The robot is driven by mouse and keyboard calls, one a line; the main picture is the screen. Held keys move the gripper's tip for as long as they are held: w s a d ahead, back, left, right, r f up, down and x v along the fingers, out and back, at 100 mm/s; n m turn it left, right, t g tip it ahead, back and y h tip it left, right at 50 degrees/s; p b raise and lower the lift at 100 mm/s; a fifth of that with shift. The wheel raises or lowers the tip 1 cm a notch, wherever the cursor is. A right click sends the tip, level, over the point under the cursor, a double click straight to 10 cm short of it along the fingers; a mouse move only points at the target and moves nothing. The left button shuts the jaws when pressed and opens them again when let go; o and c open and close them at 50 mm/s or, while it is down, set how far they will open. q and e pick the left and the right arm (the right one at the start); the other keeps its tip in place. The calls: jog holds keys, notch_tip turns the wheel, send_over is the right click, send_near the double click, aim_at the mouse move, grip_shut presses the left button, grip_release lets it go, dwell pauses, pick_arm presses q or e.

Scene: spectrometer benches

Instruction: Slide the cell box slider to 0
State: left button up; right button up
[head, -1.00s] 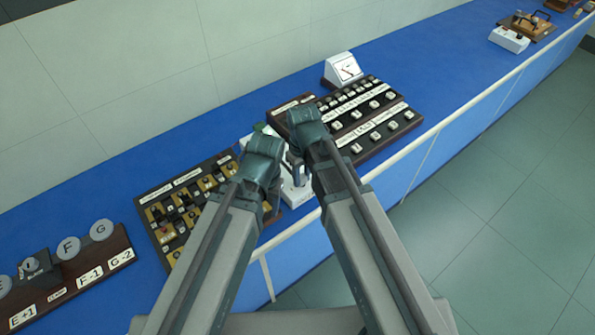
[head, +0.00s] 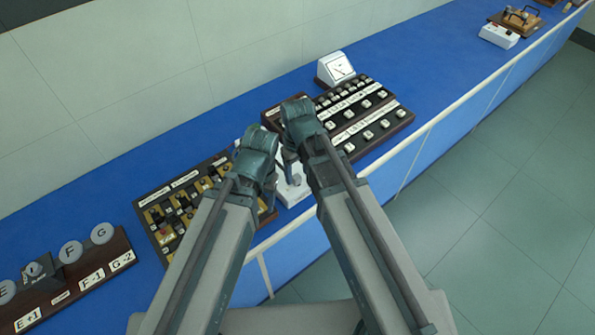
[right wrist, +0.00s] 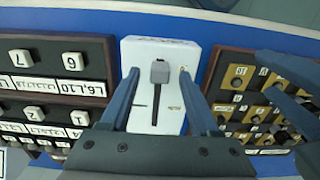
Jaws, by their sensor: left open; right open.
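The cell box is a white box (right wrist: 138,52) between two dark panels in the right wrist view. Its slider is a grey knob (right wrist: 159,72) at the far end of a dark slot running toward my gripper. Small marks beside the slot are too small to read. In the head view the white box (head: 290,194) is partly hidden by my grippers. My right gripper (right wrist: 160,77) is open, its fingers on either side of the slider with gaps visible. My left gripper (head: 265,188) is open, left of the box; its fingers show over the gold-plated panel in the right wrist view.
A dark key panel (head: 385,121) lies right of the box, a gold-plated switch panel (head: 159,226) to its left. A white meter (head: 337,69) stands behind. A knob panel (head: 100,265) is further left. A white rail (head: 440,116) runs along the bench front.

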aim_at(298, 177)
notch_tip(298, 177, up, 11)
jog(key=p, duration=1)
jog(key=s+d+f+m+h+b, duration=0.1)
jog(key=s+f+m+b, duration=0.2)
jog(key=s+f+b, duration=0.4)
jog(key=shift+s+d, duration=0.2)
jog(key=shift+s, duration=0.85)
